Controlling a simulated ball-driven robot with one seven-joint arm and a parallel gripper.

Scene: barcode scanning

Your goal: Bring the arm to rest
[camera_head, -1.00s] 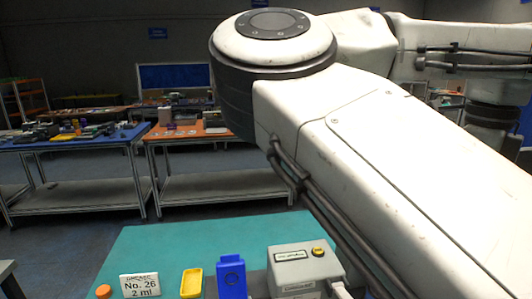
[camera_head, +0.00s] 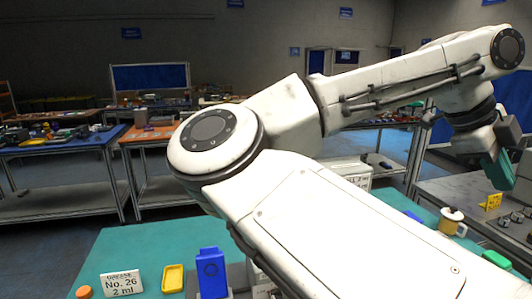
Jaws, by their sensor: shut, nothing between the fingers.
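My white arm crosses the picture from the bottom centre, over the near end of the teal table (camera_head: 135,245), and bends back at its far joint at the upper right. My gripper (camera_head: 500,176) hangs at the right edge, pointing down, with a teal part at its end. It is shut and empty. It looks to be above the grey table (camera_head: 455,190) at the right, clear of the things there. The fingertips are small and hard to make out.
On the teal table stand a sign card (camera_head: 121,284), a yellow tray (camera_head: 173,278), a blue holder (camera_head: 211,271) and an orange cap (camera_head: 84,292). A white pot (camera_head: 452,221), a yellow piece (camera_head: 491,201) and a green piece (camera_head: 496,259) are at the right. My arm hides part of the table.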

